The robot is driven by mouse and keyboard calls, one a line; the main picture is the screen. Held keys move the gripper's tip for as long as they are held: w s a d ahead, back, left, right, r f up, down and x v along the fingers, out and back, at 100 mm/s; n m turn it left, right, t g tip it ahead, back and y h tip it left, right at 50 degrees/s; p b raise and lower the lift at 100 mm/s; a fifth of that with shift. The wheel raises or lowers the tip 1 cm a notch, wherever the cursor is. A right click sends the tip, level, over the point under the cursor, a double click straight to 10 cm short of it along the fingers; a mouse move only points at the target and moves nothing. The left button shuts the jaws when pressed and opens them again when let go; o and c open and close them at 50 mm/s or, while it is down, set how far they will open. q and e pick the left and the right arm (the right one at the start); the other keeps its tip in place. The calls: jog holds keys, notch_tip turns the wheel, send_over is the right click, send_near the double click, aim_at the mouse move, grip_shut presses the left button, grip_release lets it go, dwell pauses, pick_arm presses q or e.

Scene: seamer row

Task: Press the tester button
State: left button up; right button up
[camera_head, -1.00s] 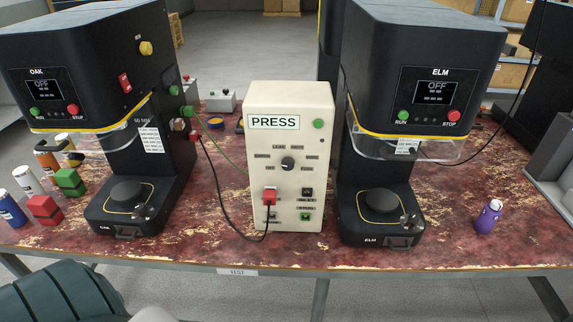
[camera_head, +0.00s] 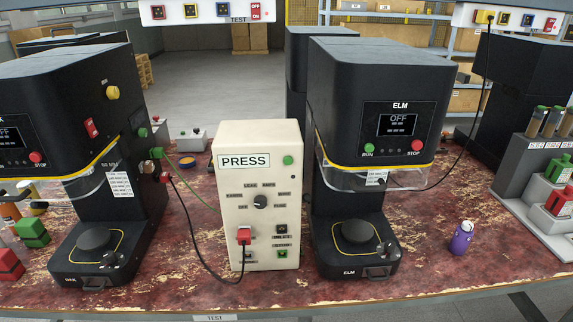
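A cream box marked PRESS (camera_head: 258,208) stands upright on the bench between two black machines. It has a round green button or lamp (camera_head: 288,160) at its upper right and a dark rotary knob (camera_head: 260,201) in the middle. Low on its front are a red plug (camera_head: 244,235) with a black cable, a small black switch (camera_head: 282,229) and a small green-lit switch (camera_head: 282,254). The small lettering is too blurred to read. Neither of my grippers is in view.
Black machine OAK (camera_head: 95,190) stands left and ELM (camera_head: 355,200) right, both displays reading OFF. A purple bottle (camera_head: 461,239) stands right of ELM. A TEST panel (camera_head: 206,12) hangs above. A grey button box (camera_head: 190,140) sits behind. A black cable loops before the cream box.

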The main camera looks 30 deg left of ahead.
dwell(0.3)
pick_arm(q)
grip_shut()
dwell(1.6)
